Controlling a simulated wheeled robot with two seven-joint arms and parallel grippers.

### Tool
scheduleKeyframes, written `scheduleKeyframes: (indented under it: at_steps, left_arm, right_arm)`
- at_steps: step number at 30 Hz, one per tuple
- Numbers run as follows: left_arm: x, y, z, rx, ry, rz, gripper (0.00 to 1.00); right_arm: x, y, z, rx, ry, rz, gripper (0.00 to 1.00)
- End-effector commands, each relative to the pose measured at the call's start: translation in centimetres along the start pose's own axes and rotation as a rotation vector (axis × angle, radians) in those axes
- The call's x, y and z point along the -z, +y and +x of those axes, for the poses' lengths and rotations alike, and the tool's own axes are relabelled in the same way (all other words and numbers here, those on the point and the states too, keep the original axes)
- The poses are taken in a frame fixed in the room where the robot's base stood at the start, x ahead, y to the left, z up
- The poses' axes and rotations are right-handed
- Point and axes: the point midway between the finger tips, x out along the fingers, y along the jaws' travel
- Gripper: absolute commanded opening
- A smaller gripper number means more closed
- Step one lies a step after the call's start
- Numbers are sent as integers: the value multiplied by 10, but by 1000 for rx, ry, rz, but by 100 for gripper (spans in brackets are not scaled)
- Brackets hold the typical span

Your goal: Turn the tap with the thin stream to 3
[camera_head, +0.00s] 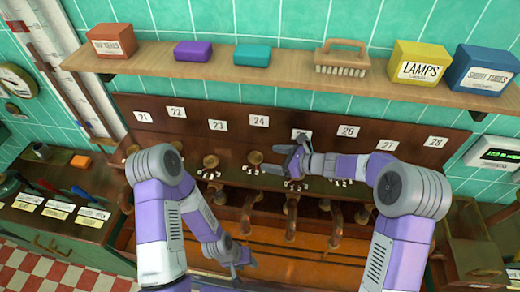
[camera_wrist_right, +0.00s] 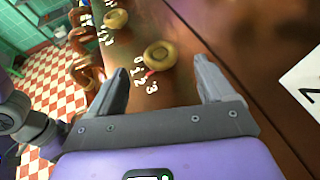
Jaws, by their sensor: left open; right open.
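A row of copper taps with round brass knobs runs along the brown counter below number cards 21 to 28. One knob (camera_head: 255,157) is below card 24. My right gripper (camera_head: 275,158) is open and empty just right of it. In the right wrist view, a brass knob (camera_wrist_right: 158,55) with a red mark and printed numerals lies ahead between the open fingers, apart from them. My left gripper (camera_head: 240,267) is low in front of the taps, empty. Copper spouts (camera_head: 291,220) hang below the counter; I cannot make out which stream is thin. Some knobs are hidden behind my arms.
A wooden shelf (camera_head: 270,60) above holds boxes, a brush (camera_head: 342,58) and two coloured blocks. The brown backboard (camera_head: 215,108) stands close behind the knobs. A side counter (camera_head: 60,190) at left holds labels and tools. Another knob (camera_wrist_right: 115,18) is near in the wrist view.

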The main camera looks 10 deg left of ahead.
Motion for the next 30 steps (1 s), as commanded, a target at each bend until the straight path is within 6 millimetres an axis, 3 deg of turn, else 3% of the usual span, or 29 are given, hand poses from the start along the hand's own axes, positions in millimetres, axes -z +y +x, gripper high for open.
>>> scheduleKeyframes:
  at_steps: [6, 12, 23, 30]
  left_arm:
    - [0, 2, -6, 0, 1, 0, 43]
    - [0, 3, -8, 0, 1, 0, 43]
    - [0, 3, -9, 0, 1, 0, 43]
    - [0, 3, -9, 0, 1, 0, 43]
  right_arm:
    - [0, 2, 36, -4, 2, -1, 82]
    - [0, 1, 59, -2, 2, -2, 82]
    - [0, 0, 65, 0, 2, -2, 82]
    - [0, 0, 65, 0, 2, -2, 45]
